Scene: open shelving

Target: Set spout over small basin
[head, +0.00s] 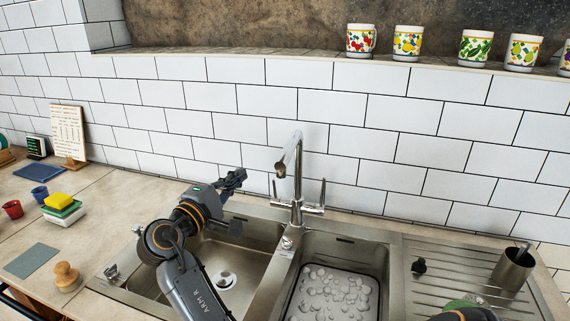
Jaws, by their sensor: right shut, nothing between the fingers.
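The chrome tap (297,180) stands behind the divider between the two basins. Its spout (288,155) bends from the top of the column towards the front left, with its outlet on the left basin's side. The left basin (190,262) looks wider and has a white and grey drain piece in it. The right basin (345,247) looks narrower and holds foamy bubbles. My right gripper (236,178) is shut and empty above the back of the left basin, left of the spout and apart from it. My left gripper is not in view.
The ribbed drainboard (455,260) is on the right, with a metal cup (512,268) on it. A yellow sponge (58,201), small cups and a wooden-handled brush (66,274) stand on the left counter. Patterned mugs (361,41) line the high ledge. The tiled wall closes the back.

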